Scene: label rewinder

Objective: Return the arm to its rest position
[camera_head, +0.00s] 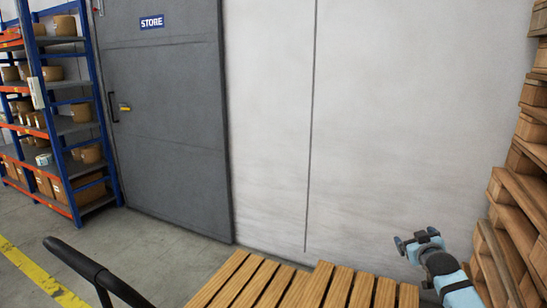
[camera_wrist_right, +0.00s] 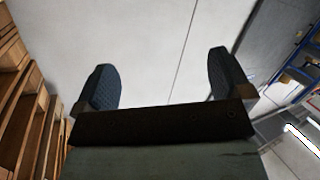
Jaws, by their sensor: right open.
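My right arm comes in at the lower right of the head view, light blue with dark joints. My right gripper (camera_head: 416,240) is at its end, in front of the white wall and to the left of the pallet stack. In the right wrist view the right gripper (camera_wrist_right: 165,85) has its two dark fingers wide apart with nothing between them. My left gripper and left arm are not seen in either view.
Stacked wooden pallets (camera_head: 510,220) rise close on the right. A slatted wooden pallet surface (camera_head: 300,288) lies at the bottom middle. A black handle (camera_head: 95,272) is at lower left. A grey STORE door (camera_head: 165,110) and blue shelving (camera_head: 75,130) with boxes stand behind.

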